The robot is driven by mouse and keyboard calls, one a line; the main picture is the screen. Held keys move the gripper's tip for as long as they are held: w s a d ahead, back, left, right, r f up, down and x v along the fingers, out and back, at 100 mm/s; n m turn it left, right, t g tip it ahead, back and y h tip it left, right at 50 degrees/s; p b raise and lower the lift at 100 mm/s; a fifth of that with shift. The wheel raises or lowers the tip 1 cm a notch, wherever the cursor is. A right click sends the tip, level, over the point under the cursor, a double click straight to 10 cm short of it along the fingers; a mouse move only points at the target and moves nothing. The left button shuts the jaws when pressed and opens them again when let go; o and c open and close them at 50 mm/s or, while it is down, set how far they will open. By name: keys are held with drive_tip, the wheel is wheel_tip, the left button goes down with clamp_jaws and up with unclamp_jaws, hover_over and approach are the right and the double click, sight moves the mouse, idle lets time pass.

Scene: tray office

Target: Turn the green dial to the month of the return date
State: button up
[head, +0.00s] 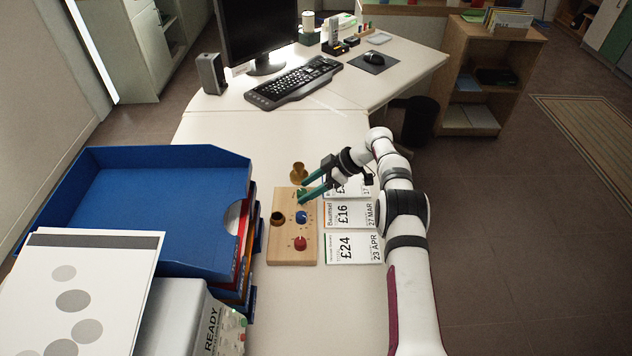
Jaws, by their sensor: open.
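A wooden board (282,250) lies on the white desk with several coloured dials. The green dial (301,191) is at its far right end, partly hidden by my gripper (303,192). My gripper has teal fingers and is open, reaching in from the right with its fingertips at the green dial; I cannot tell whether they touch it. A blue dial (302,217) and a red dial (300,243) sit nearer. A card (346,214) reads £16 and 27 MAR. A card (350,248) reads £24 and 23 APR. A farther card (366,190) is mostly hidden by my arm; "17" shows.
A dark round piece (278,218) is on the board's left side. A brass-coloured object (299,172) stands just beyond the board. Blue stacked trays (160,215) rise close on the left. A keyboard (293,83) and monitor (258,35) are farther back. Desk between is clear.

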drive_tip(key=v, duration=1.5)
drive_tip(key=shift+r, duration=0.15)
